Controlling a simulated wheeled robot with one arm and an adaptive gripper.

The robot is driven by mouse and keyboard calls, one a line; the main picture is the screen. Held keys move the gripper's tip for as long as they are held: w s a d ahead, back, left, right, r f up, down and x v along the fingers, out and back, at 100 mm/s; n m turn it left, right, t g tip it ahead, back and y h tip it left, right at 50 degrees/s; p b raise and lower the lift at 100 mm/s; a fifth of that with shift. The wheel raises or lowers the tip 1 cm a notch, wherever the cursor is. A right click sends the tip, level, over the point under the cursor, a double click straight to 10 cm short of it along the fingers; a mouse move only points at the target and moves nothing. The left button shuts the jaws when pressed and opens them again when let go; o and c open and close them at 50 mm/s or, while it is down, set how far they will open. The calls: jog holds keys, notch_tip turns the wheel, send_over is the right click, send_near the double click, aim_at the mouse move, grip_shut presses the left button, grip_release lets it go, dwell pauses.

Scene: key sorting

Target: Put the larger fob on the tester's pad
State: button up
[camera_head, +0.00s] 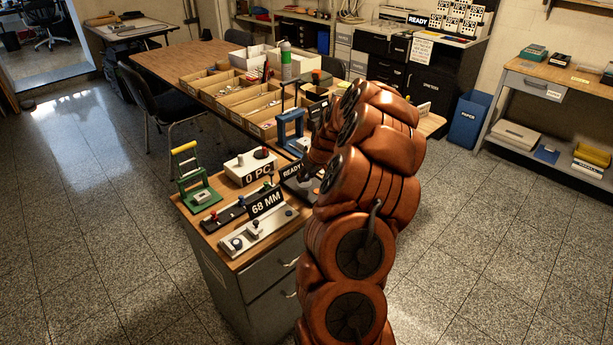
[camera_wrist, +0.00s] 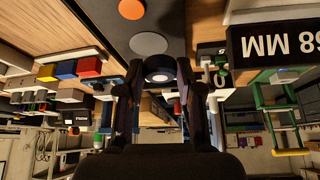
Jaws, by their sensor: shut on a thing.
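My gripper (camera_wrist: 158,78) is shut on a dark round fob (camera_wrist: 158,66) with a pale ring, between its two fingertips in the wrist view. I cannot tell its size against another fob. The tester (camera_wrist: 185,20) is a dark panel with a grey round pad (camera_wrist: 148,43) and an orange disc (camera_wrist: 131,9). The fob appears close to the grey pad; I cannot tell whether they touch. In the head view the tester (camera_head: 299,190) stands at the bench's right side, by a READY sign (camera_head: 291,170). My arm hides much of it and the gripper there.
Beside the tester are a gauge with a 68 MM sign (camera_head: 267,201), a white box reading 0 PC (camera_head: 250,166), a green press (camera_head: 195,180) and a blue frame (camera_head: 290,128). Open cardboard trays (camera_head: 230,95) line the table behind. The floor at left is clear.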

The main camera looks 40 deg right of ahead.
aim_at(306, 185)
jog(key=shift+w+d+f+p, duration=0.25)
jog(key=shift+w+d+p, duration=0.05)
jog(key=shift+w+d, duration=0.8)
jog(key=shift+w+f+p, duration=0.1)
jog(key=shift+f+p, duration=0.5)
jog(key=shift+f, duration=1.05)
jog(key=shift+f, duration=0.2)
jog(key=o, duration=0.8)
jog(key=shift+o, duration=0.2)
jog(key=shift+r, duration=0.15)
